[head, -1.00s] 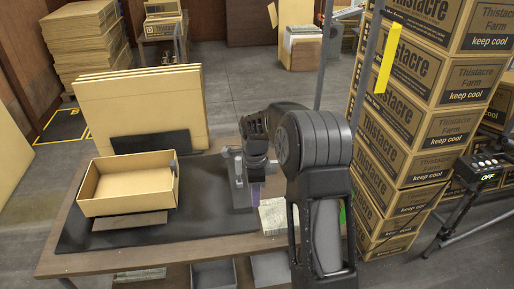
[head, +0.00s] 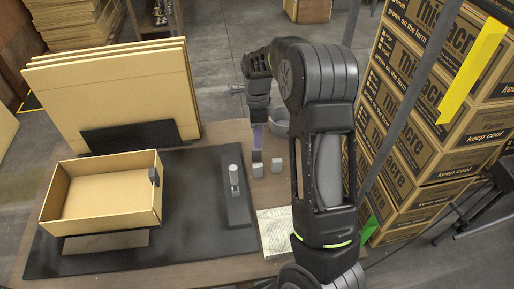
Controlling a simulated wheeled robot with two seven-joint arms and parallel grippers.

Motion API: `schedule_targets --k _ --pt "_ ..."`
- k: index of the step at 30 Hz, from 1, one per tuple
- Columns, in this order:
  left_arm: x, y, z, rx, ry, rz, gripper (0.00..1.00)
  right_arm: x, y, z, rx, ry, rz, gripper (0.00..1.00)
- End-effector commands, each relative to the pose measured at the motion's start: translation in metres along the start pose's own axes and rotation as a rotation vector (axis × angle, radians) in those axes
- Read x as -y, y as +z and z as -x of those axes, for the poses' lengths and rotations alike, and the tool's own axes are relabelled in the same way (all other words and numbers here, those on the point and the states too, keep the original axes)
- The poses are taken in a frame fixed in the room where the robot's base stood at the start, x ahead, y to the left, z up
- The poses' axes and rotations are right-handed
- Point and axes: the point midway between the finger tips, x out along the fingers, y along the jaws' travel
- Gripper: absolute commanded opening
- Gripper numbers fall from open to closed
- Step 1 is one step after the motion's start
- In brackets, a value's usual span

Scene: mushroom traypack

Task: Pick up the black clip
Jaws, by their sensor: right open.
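A small black clip (head: 154,177) sits on the right wall of the open cardboard tray (head: 110,209), near its far right corner. My right gripper (head: 267,168) is over the right part of the table, well to the right of the clip and apart from it. Its two grey fingertips appear spread, with nothing seen between them. The arm hides part of the table's right side. My left gripper is not in view.
A device with a grey upright handle (head: 234,180) stands on the black mat (head: 190,225) between tray and gripper. Tall cardboard sheets (head: 110,95) stand behind the tray. A pale stack (head: 274,231) lies at the table's right. Stacked boxes (head: 428,140) stand beyond my right arm.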

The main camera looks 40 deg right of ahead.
Motion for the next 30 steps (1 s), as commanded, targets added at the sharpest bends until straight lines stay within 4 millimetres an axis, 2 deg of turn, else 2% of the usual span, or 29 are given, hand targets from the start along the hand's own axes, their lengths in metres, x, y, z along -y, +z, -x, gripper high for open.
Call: schedule_targets --k 5,12,23,30 --pt "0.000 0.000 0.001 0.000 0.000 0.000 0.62 0.000 0.000 -0.003 -0.001 0.001 0.000 0.41" --pt "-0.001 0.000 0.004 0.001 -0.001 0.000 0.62 -0.001 0.000 -0.025 -0.001 0.002 0.000 0.41" --pt "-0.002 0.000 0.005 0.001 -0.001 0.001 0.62 0.000 0.000 -0.029 -0.001 0.001 0.000 0.41" --pt "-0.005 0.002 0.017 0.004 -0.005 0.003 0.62 -0.002 0.001 -0.058 -0.001 0.004 -0.001 0.41"
